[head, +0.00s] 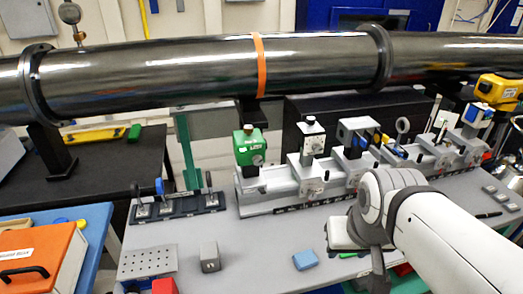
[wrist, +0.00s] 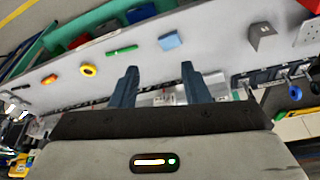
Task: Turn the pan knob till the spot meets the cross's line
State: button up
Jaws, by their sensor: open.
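My gripper (wrist: 158,75) is open and empty in the wrist view, its two dark blue fingers apart above the grey bench. In the head view my white arm covers the front right of the bench, and I cannot make out the fingers there. A grey optical rail (head: 283,208) runs along the bench with several mounts on it. They include a green box (head: 249,148), a white-topped mount (head: 311,138) and a dark framed mount (head: 354,136). Small knobs show on the mounts, but I cannot tell which is the pan knob. I cannot make out the spot or the cross.
A large dark pipe (head: 180,78) crosses above the rail. A blue block (head: 306,260) and a grey block (head: 209,256) lie on the bench front; the blue block also shows in the wrist view (wrist: 170,41). An orange case (head: 35,257) stands at the left.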

jog(key=shift+o, duration=0.8)
jog(key=w+a+f+t+b, duration=0.1)
jog(key=w+f+t+b, duration=0.1)
jog(key=w+f+b, duration=0.2)
jog(key=w+b, duration=0.1)
jog(key=w, duration=0.2)
jog(key=shift+w+a+n+t+y+b, duration=0.15)
jog(key=shift+a+n+t+y+b, duration=0.15)
jog(key=shift+a+b, duration=0.05)
jog(key=n+t+y+b, duration=0.1)
jog(key=t+y+b, duration=0.3)
jog(key=t+b, duration=0.95)
send_near(259, 161)
jog(key=w+r+g+b, duration=0.2)
jog(key=b, duration=0.1)
jog(key=p+x, duration=0.1)
jog(key=x, duration=0.6)
jog(key=shift+s+a+f, duration=0.1)
jog(key=shift+a, duration=0.1)
jog(key=shift+c, duration=0.5)
